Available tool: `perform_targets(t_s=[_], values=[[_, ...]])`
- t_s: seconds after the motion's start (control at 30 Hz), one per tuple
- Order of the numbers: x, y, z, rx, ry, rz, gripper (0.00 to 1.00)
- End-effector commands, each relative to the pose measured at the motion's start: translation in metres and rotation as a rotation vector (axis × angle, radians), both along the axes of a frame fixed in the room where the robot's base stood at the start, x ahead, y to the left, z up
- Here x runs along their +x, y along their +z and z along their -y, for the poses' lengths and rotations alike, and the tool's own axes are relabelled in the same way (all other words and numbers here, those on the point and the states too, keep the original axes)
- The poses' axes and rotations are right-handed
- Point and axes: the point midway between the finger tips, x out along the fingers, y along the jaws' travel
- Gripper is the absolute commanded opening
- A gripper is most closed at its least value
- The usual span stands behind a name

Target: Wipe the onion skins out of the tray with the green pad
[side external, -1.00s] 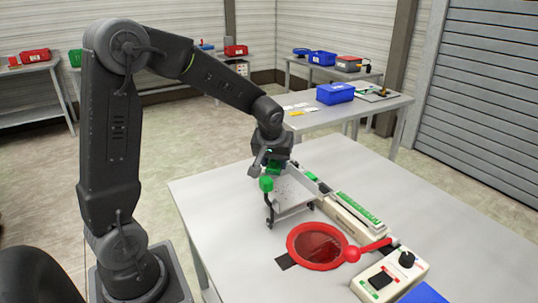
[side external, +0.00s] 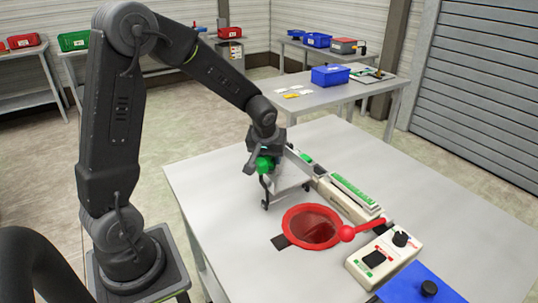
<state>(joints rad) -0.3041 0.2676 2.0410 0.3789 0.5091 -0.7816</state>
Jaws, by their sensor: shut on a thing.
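The grey metal tray (side external: 290,178) stands on legs on the white table, behind the red ring. My gripper (side external: 265,157) is low over the tray's left, near side, and it is shut on the green pad. The gripper covers part of the tray. Onion skins are too small to make out here.
A red ring (side external: 287,222) with dark red netting lies in front of the tray. A blue mat (side external: 418,285) lies at front right.

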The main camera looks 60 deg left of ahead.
Motion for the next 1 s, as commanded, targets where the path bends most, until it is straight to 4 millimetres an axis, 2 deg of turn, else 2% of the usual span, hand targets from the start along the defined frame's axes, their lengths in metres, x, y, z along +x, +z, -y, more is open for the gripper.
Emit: perform_targets(t_s=[0.83,1.0], values=[[0.000,-0.011,0.000,0.001,0.000,0.001,0.25],[0.001,-0.011,0.010,0.000,-0.003,0.000,0.25]])
